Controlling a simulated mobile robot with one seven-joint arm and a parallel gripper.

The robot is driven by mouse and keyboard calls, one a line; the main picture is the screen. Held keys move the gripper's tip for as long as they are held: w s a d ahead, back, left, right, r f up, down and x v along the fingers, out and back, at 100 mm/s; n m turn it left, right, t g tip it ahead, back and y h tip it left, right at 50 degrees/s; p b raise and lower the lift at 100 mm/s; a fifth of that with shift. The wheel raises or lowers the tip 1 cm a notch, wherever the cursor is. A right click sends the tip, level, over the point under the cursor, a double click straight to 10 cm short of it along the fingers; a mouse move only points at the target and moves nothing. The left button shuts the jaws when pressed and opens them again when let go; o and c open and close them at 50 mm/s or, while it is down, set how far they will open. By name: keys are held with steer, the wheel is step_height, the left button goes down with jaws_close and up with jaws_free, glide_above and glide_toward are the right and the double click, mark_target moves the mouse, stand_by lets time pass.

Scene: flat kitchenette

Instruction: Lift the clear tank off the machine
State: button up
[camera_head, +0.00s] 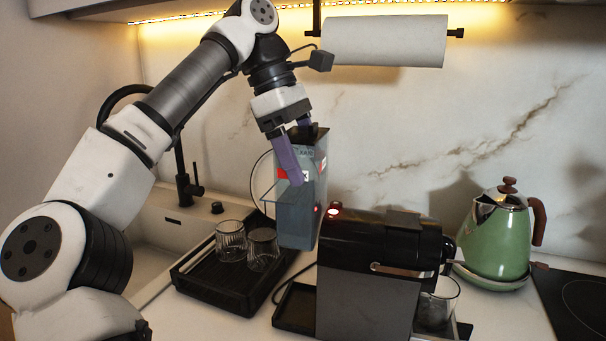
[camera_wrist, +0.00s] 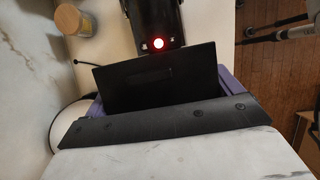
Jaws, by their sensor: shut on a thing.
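The clear tank (camera_head: 297,215) is a tall, see-through grey box with a dark lid, near the middle of the head view. My gripper (camera_head: 298,158) is shut on its upper part, with purple fingers on its sides. The tank hangs upright at the left, rear end of the black coffee machine (camera_head: 365,290), its lower end above the counter. I cannot tell whether tank and machine still touch. In the wrist view the tank's dark lid (camera_wrist: 155,88) fills the space between my fingers, and the machine (camera_wrist: 153,18) with a red light lies beyond it.
Two ribbed glasses stand on a black tray (camera_head: 215,290) by the sink. A glass cup (camera_head: 437,303) sits under the machine's spout. A green kettle (camera_head: 497,240) stands at right beside a dark hob. A paper towel roll (camera_head: 385,41) hangs above, right of my wrist.

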steer(key=shift+r+p, duration=4.15)
steer(key=shift+r, duration=1.35)
